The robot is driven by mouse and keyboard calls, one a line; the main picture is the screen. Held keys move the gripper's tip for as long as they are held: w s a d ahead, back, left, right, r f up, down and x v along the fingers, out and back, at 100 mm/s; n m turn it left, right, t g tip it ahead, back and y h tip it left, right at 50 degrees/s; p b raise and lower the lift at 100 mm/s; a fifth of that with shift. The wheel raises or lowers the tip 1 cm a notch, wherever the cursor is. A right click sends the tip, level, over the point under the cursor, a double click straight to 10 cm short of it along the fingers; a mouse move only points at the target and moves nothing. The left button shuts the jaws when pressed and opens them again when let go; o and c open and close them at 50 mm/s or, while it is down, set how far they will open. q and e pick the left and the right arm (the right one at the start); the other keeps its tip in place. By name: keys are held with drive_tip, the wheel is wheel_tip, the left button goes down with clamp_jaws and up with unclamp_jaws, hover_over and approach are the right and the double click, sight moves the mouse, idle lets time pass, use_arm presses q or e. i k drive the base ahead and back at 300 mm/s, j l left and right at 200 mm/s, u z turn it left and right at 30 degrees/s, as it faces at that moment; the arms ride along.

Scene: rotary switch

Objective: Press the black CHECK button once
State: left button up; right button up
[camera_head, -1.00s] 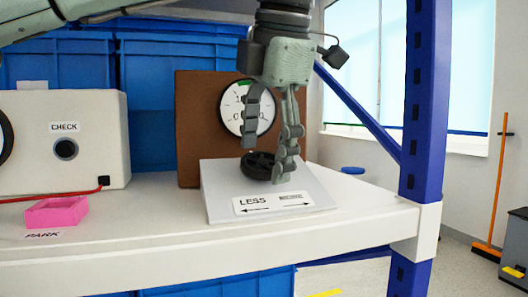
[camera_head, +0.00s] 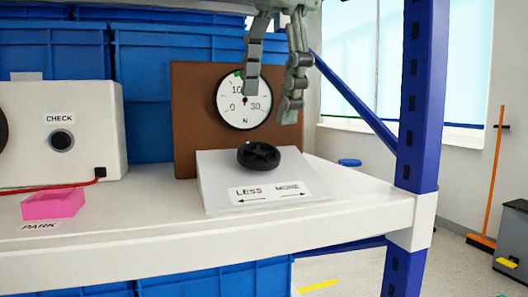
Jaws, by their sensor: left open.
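The black CHECK button (camera_head: 61,140) is a round button on the front of a white box (camera_head: 100,155) at the left, under a CHECK label. My left gripper (camera_head: 270,106) is open and empty. It hangs at the top, right of the white box, in front of the brown gauge panel and above the black knob (camera_head: 259,156), apart from it. The knob sits on a sloped light panel (camera_head: 222,182) marked LESS and MORE. My right gripper is out of view.
A gauge (camera_head: 244,100) on the brown panel (camera_head: 195,120) stands behind the knob. A pink block (camera_head: 53,205) and a red cable (camera_head: 60,187) lie before the white box. A blue shelf post (camera_head: 420,100) rises at the right. Blue crates (camera_head: 150,80) stand behind.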

sight(60, 140)
drive_tip(key=k, duration=1.5)
